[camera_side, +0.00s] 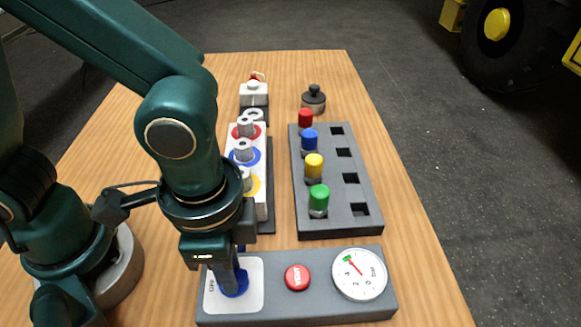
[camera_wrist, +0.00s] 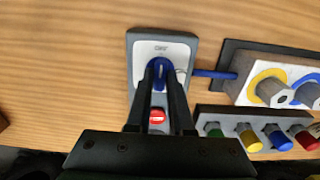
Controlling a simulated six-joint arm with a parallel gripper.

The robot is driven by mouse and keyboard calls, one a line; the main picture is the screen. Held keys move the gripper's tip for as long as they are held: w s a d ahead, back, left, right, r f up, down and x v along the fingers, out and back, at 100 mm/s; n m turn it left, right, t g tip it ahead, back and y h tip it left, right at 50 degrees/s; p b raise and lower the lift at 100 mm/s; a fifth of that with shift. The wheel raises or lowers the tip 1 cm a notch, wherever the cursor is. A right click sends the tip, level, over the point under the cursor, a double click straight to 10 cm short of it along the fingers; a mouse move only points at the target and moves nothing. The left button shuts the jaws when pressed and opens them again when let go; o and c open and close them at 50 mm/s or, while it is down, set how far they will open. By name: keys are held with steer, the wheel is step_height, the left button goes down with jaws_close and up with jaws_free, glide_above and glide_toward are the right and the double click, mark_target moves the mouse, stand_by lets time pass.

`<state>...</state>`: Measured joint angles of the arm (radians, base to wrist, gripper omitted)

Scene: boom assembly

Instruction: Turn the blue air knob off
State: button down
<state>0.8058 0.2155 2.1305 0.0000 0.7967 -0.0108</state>
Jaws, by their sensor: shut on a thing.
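The blue air knob (camera_side: 235,286) sits on the white plate (camera_side: 252,300) at the left end of the grey panel. In the wrist view the knob (camera_wrist: 160,71) shows between the fingertips. My gripper (camera_side: 239,271) points down over the knob and is shut on it; in the wrist view my gripper (camera_wrist: 160,75) has its dark fingers on either side of it. The gauge (camera_side: 359,273) at the panel's right end has a red needle pointing to the upper left, near a green mark.
A red button (camera_side: 297,277) sits between knob and gauge. Behind stands a grey block (camera_side: 340,215) with red, blue, yellow and green plugs. A white block with coloured rings (camera_side: 262,185) is close behind my gripper. A blue hose (camera_wrist: 213,74) leaves the panel.

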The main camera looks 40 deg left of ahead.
stand_by(0.5)
steer(key=c, duration=0.8)
jaws_free()
steer(key=shift+r, duration=2.6)
steer(key=w+a+r+n+t, duration=0.1)
steer(key=a+r+n+t, duration=0.1)
steer(key=a+n, duration=0.2)
steer(key=w+a+r+n+t, duration=0.2)
steer(key=a+n, duration=0.3)
steer(key=a, duration=0.6)
steer(key=shift+r+t, duration=0.3)
steer(key=shift+t, duration=0.5)
